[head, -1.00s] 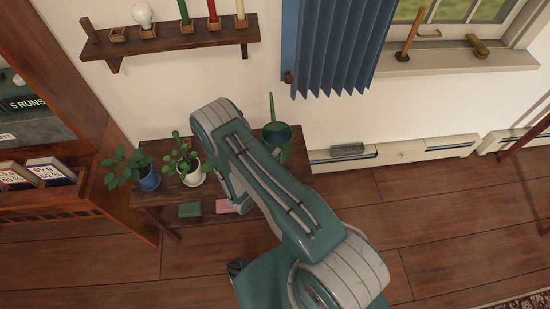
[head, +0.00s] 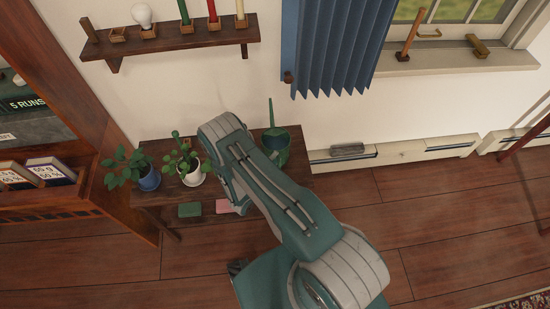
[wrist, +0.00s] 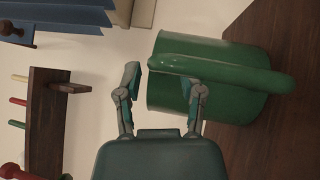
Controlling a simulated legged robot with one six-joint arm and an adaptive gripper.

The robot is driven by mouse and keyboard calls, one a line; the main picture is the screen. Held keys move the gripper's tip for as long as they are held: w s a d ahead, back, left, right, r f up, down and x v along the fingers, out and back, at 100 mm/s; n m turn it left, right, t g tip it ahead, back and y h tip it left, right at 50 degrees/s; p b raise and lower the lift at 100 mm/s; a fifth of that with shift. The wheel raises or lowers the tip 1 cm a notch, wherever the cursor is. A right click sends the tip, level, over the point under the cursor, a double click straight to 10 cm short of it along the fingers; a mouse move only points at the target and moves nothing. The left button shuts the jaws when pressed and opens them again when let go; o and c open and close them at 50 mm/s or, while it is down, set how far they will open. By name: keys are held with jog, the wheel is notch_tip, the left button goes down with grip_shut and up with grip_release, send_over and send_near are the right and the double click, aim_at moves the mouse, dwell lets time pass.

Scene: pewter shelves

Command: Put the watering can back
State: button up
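The green watering can (head: 281,152) is at the right end of the low dark wooden table (head: 150,197), partly hidden behind my arm. In the wrist view the can (wrist: 235,103) appears on its side because the view is turned, and its thick bar-like part crosses in front of its body. My gripper (wrist: 164,80) has its two fingers apart. One finger is just past the can's left edge and the other overlaps the can. I cannot tell whether either touches it. In the head view my gripper is hidden behind my arm.
Two potted plants, one in a blue pot (head: 149,180) and one in a white pot (head: 193,177), stand left on the table. A green block (head: 189,210) and a pink block (head: 224,206) lie near its front. A wall shelf (head: 185,40) hangs above.

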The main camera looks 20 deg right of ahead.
jog(key=shift+a, duration=0.1)
jog(key=v, duration=1.2)
jog(key=d+r+m+g+y, duration=0.3)
jog(key=r+g, duration=0.4)
jog(key=r, duration=0.6)
jog(key=d+r+m+g+y, duration=0.2)
jog(key=r+m+g, duration=0.3)
jog(key=r, duration=0.8)
jog(key=s+a+r+t+y, duration=0.1)
jog(key=s+r+t+y, duration=0.2)
jog(key=s+r+y, duration=0.3)
jog(key=s+a+r+t+y, duration=0.1)
jog(key=s+r+t+y, duration=0.3)
jog(key=s+r, duration=0.5)
jog(key=shift+s+r+n+y, duration=0.35)
jog(key=shift+r+y, duration=0.85)
jog(key=shift+r, duration=1.85)
jog(key=shift+w, duration=0.15)
